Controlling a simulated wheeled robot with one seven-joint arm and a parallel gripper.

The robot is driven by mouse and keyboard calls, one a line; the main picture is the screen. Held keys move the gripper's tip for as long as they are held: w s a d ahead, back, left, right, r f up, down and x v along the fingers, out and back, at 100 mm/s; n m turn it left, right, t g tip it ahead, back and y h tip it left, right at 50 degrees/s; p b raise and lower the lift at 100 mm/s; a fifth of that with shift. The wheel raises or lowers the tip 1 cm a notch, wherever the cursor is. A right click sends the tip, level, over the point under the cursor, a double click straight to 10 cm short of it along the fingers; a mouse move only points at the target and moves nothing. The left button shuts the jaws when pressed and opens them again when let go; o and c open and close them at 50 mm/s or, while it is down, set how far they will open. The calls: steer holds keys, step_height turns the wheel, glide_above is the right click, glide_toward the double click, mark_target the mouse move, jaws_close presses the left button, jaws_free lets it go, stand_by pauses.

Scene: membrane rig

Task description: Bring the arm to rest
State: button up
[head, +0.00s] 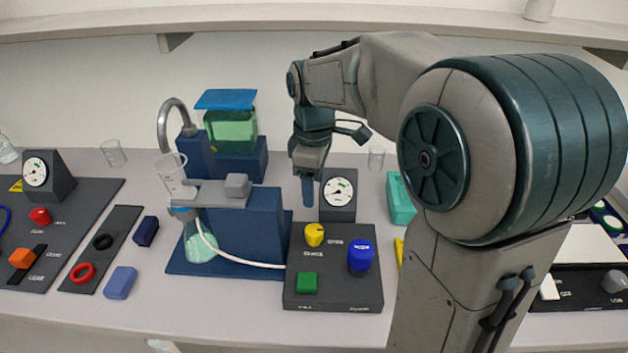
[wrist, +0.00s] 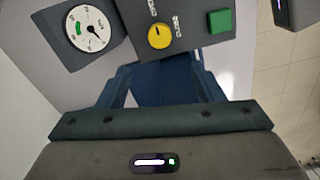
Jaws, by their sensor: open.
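My gripper (head: 307,190) hangs fingers-down from my arm near the middle of the bench in the head view, in front of the wall and beside the round gauge. In the wrist view my gripper (wrist: 165,80) shows two blue fingers set apart with nothing between them. Beyond them lie a control box (wrist: 195,40) with a yellow knob (wrist: 160,35) and a green button (wrist: 220,21), and a gauge (wrist: 90,27). My arm's large joints hide part of the bench at the right.
The filter stand (head: 245,225) with its flask (head: 200,245) and white hose is left of my gripper. The control box (head: 345,297) with yellow and blue knobs stands in front. A shelf (head: 250,18) spans the wall.

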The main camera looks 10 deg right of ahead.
steer(key=shift+r, duration=0.2)
stand_by(0.3)
steer(key=s+d+f+m+t, duration=0.1)
steer(key=s+m, duration=0.5)
steer(key=s, duration=0.2)
steer(key=s+d+f+m+t, duration=0.1)
steer(key=s+d+m+t, duration=0.1)
steer(key=s+m, duration=0.4)
steer(key=s, duration=0.3)
steer(key=shift+d+f, duration=0.15)
steer(key=shift+f, duration=0.1)
